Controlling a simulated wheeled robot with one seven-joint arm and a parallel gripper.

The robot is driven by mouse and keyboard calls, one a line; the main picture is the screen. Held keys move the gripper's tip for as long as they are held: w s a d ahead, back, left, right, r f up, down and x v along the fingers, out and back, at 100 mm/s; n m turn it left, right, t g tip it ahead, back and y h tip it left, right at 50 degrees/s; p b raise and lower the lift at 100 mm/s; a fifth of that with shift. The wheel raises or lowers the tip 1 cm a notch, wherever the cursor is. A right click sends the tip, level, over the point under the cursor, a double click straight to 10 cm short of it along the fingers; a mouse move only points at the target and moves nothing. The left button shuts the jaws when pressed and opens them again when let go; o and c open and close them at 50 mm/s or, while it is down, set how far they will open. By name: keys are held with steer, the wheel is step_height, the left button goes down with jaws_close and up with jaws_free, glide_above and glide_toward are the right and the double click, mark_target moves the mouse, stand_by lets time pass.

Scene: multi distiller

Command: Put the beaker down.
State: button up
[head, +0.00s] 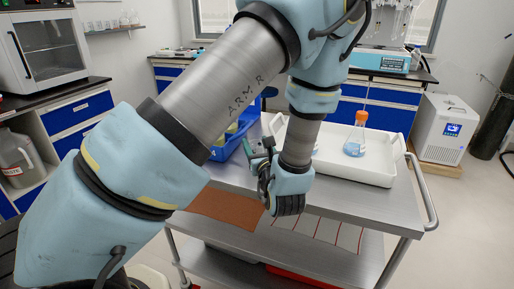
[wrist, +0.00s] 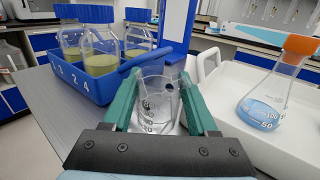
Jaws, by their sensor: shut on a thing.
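The beaker (wrist: 158,112) is a clear, empty-looking glass with printed volume marks. It stands between the green fingers of my gripper (wrist: 160,80) in the wrist view, one finger on each side, and the gripper is shut on it. It looks upright. In the head view my gripper (head: 264,165) is over the metal cart (head: 375,207), and my arm hides most of the beaker. I cannot tell whether its base touches the cart top.
A blue rack (wrist: 98,84) with several bottles of yellowish liquid stands to the left. A white tray (head: 383,177) to the right holds a flask (head: 355,137) of blue liquid with an orange cap. A brown mat (head: 228,207) and a red-lined white mat (head: 318,232) lie along the front.

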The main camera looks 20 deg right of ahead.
steer(key=shift+f, duration=0.75)
steer(key=shift+f, duration=0.15)
steer(key=o, duration=1.4)
steer(key=shift+c, duration=0.2)
